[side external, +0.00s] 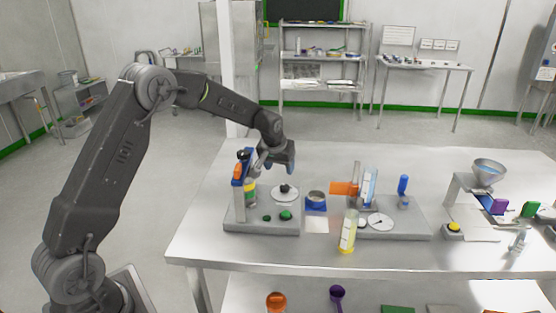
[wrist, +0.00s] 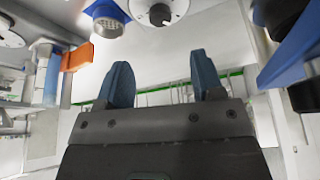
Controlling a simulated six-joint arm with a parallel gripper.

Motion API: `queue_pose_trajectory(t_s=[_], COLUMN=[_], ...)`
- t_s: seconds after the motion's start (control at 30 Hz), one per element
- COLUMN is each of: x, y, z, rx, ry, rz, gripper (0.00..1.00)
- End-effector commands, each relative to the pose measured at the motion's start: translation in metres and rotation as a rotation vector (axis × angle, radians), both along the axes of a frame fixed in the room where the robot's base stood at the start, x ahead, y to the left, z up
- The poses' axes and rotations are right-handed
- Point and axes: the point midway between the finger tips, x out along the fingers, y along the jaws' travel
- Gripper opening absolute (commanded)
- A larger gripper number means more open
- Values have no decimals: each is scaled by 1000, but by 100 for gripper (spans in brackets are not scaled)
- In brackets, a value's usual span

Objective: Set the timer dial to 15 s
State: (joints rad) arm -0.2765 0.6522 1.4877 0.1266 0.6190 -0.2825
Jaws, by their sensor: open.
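A white dial disc with a black knob (side external: 285,189) lies on a grey base unit (side external: 262,221) on the table. It also shows at the top edge of the wrist view, partly cut off, as a disc with a dark knob (wrist: 160,15). Its markings are too small to read. A second white dial (side external: 380,222) lies on another grey base to the right. I cannot tell from labels which one is the timer. My gripper (side external: 288,168) is above the black-knobbed dial, apart from it. In the wrist view its two blue fingers (wrist: 163,80) are spread with nothing between them.
A blue-and-orange column (side external: 239,170) stands close left of my gripper. An orange flag (side external: 344,188) and a yellow-based cylinder (side external: 348,233) stand further right. The table (side external: 230,252) is bare in front.

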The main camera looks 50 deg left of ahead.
Motion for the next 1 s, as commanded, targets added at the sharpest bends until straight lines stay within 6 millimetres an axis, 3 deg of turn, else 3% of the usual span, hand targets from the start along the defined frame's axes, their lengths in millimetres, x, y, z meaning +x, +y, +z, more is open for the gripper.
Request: queue_pose_trajectory(t_s=[0.23, 0.67, 0.77, 1.0], x=[-10, -9, -5, 11], y=[-5, -6, -11, -27], z=[25, 27, 26, 25], rx=[0, -3, -14, -19], ry=[0, 4, 15, 31], rz=[-1, 16, 87, 437], gripper=[61, 61, 61, 61])
